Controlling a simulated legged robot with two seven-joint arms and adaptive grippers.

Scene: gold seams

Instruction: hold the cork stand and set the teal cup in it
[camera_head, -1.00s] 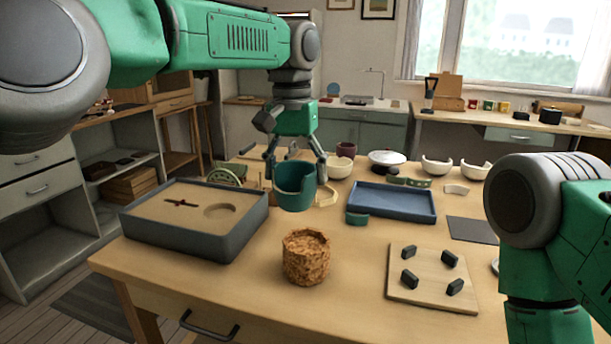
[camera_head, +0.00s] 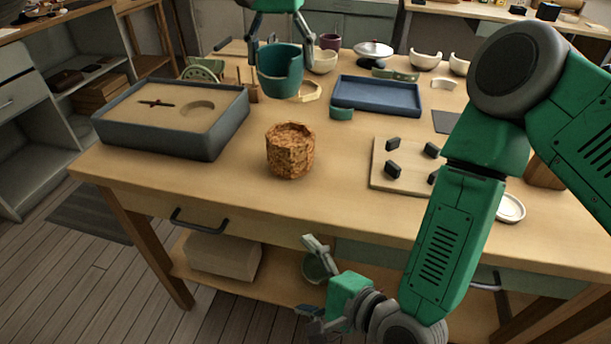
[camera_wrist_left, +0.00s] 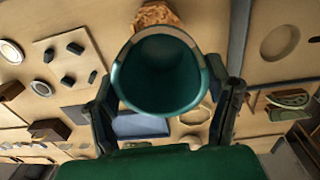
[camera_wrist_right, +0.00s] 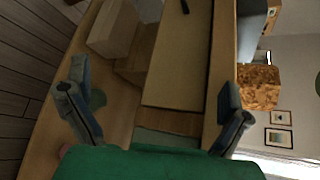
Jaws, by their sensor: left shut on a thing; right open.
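The cork stand (camera_head: 290,152), a rough brown cylinder, stands upright on the table near its front edge. Its side also shows in the right wrist view (camera_wrist_right: 258,88) and part of it in the left wrist view (camera_wrist_left: 157,15). My left gripper (camera_head: 279,42) is shut on the teal cup (camera_head: 281,74) and holds it upright, behind the stand and apart from it. The cup's open mouth fills the middle of the left wrist view (camera_wrist_left: 160,75), between the fingers. My right gripper (camera_head: 314,278) is open and empty, below and in front of the table's front edge.
A grey sand tray (camera_head: 165,140) stands left of the stand. A blue tray (camera_head: 376,95) lies behind it, and a board with dark pegs (camera_head: 400,178) is to its right. The drawer handle (camera_head: 205,224) juts from the table front. Bare tabletop surrounds the stand.

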